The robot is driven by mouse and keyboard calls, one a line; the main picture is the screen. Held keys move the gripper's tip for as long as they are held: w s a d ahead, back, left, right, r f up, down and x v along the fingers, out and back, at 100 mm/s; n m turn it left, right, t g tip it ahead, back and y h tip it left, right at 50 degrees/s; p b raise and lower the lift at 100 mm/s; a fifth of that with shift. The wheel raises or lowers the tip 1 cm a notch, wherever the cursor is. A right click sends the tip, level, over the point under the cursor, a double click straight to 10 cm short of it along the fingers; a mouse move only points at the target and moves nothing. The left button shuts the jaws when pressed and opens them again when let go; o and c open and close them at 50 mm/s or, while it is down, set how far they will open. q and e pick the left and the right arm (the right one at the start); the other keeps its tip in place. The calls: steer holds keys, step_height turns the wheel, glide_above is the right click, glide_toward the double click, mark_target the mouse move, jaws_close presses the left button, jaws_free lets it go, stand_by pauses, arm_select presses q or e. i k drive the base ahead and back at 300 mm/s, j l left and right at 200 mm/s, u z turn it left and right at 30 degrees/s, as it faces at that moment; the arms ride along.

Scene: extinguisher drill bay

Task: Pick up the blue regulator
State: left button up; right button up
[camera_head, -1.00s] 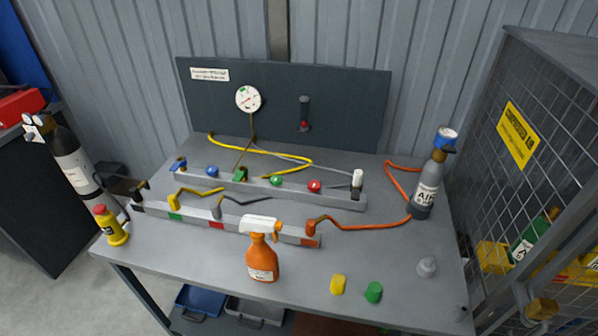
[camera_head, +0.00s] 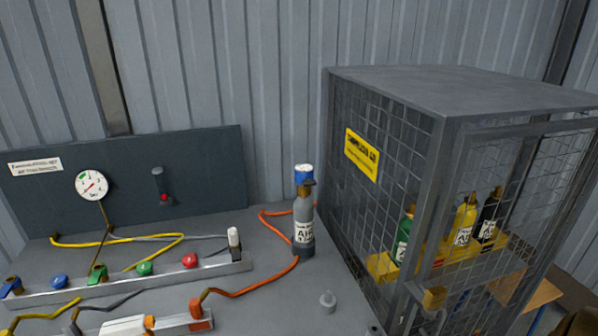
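A blue cap-like part with a white top (camera_head: 303,178), which looks like the blue regulator, sits on a brass valve at the top of a grey cylinder labelled AIR (camera_head: 304,232). The cylinder stands upright on the grey bench (camera_head: 255,310), just left of the wire cage. An orange hose (camera_head: 255,287) curves beside the cylinder to an orange block (camera_head: 197,310) on the front bar. A round blue knob (camera_head: 59,282) and a blue fitting (camera_head: 12,287) sit on the rear manifold bar. Neither of my grippers is in view.
The wire-mesh cage (camera_head: 385,190) fills the right side and holds green, yellow and black cylinders. A dark back panel (camera_head: 130,165) carries a round gauge (camera_head: 92,185).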

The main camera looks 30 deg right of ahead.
mark_target(303, 171)
steer(key=z, duration=1.1)
